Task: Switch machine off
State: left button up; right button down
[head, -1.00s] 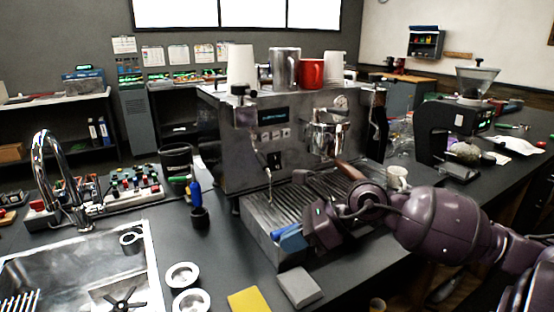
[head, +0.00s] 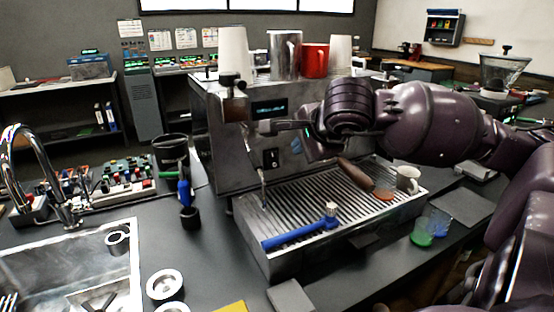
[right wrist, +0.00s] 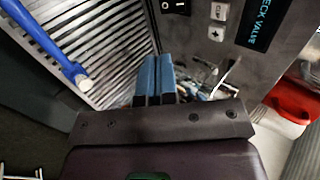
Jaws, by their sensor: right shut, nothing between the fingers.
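The steel espresso machine (head: 215,140) stands on the counter with its display (head: 268,107) lit. Its black rocker switch (head: 270,158) is on the front panel below the display. The switch also shows at the top edge of the right wrist view (right wrist: 176,6), beside a plus button and a display reading "CHECK VALVE". My right gripper (head: 297,145) is in front of the panel, right of the switch. Its blue fingers (right wrist: 155,72) are shut together and empty. They look apart from the switch. The switch's exact position is too small to tell. My left gripper is not in view.
A blue-handled brush (head: 300,232) lies on the slatted drip tray (head: 345,200). A wooden-handled portafilter (head: 355,172) and a white cup (head: 408,178) are to its right. Cups, including a red mug (head: 315,58), stand on top. A sink (head: 70,270) is at left.

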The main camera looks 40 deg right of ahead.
dwell(0.3)
jog(key=b, duration=0.4)
send_near(274, 164)
jog(key=x, duration=0.6)
jog(key=shift+s+f, duration=0.15)
jog(key=shift+f, duration=0.1)
jog(key=shift+w+d+f, duration=0.2)
jog(key=shift+w+f, duration=0.05)
jog(key=shift+w, duration=0.3)
